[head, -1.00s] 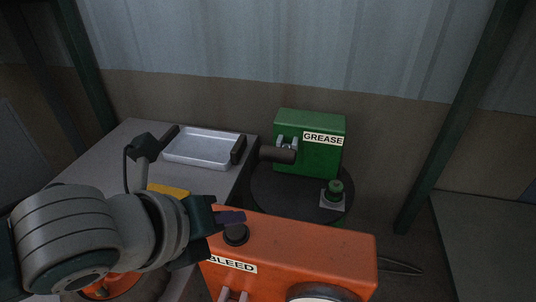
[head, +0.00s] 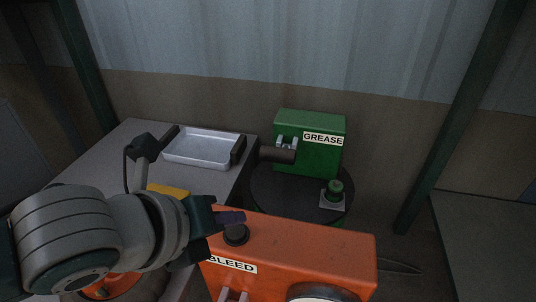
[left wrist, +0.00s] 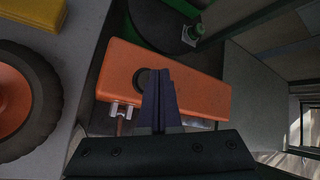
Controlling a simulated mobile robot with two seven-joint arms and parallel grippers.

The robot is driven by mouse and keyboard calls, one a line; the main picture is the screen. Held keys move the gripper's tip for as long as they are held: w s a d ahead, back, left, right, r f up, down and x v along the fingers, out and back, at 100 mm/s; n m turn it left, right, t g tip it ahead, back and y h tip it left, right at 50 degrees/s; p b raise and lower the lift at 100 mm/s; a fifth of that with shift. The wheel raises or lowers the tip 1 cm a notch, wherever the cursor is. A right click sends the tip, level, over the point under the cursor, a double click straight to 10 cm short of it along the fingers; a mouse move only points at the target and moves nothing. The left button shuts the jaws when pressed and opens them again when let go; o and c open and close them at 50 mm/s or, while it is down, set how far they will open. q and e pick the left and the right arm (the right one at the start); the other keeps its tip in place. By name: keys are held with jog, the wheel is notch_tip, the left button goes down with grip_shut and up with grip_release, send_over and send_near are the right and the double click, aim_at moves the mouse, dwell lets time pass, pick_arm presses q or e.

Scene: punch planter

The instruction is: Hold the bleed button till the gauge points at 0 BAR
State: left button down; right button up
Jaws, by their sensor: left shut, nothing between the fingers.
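The orange box (head: 310,248) with the BLEED label (head: 232,265) stands at the bottom centre of the head view. The dark round bleed button (head: 236,235) is on its top, near the left end. My left gripper (head: 232,217) is shut and empty, its fingertips over or just behind the button; I cannot tell whether they touch it. In the left wrist view the shut fingers (left wrist: 159,85) lie beside the button (left wrist: 143,80) and partly cover it. Only the top rim of the pale round gauge (head: 325,292) shows, so its needle is hidden. My right gripper is not in view.
Behind stands a green GREASE box (head: 310,145) on a dark round drum (head: 275,192), with a green knob (head: 335,190). A white tray (head: 202,160) lies on the grey table (head: 125,160) at the left. An orange wheel with a dark tyre (left wrist: 45,95) shows in the left wrist view.

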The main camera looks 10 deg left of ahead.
pick_arm(q)
jog(key=shift+f, duration=0.1)
jog(key=shift+f, duration=0.35)
jog(key=shift+f, duration=0.45)
dwell(7.1)
